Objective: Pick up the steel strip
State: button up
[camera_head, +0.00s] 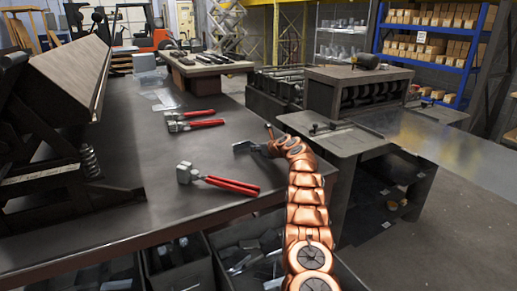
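My copper-coloured arm reaches up from the bottom over the right edge of the dark workbench (130,205). My gripper (258,147) is at its far end, low over the bench top. It is small and partly hidden by the arm, so I cannot tell whether it is open or shut. A small grey flat piece (243,147) shows at its tip; I cannot tell whether it is a finger or a separate piece of metal. Thin pale flat pieces (162,99) lie farther back on the bench, left of my gripper. I cannot tell which piece is the steel strip.
Red-handled seaming tools (232,185) (196,124) lie on the bench left of my gripper. A large bending machine (62,100) stands at the left. Bins (180,265) with metal pieces sit below the front edge. A side table (345,140) and a shiny sheet (445,147) are at the right.

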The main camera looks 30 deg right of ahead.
aim_at(259, 154)
grip_shut()
dwell(0.5)
notch_tip(259, 154, up, 4)
jog(key=p, duration=0.3)
jog(key=shift+p, duration=0.3)
jog(key=shift+s+f+b, duration=0.1)
jog(key=shift+f+b, duration=0.25)
jog(key=shift+b, duration=0.95)
jog(key=shift+s+b, duration=0.2)
jog(key=shift+b, duration=0.6)
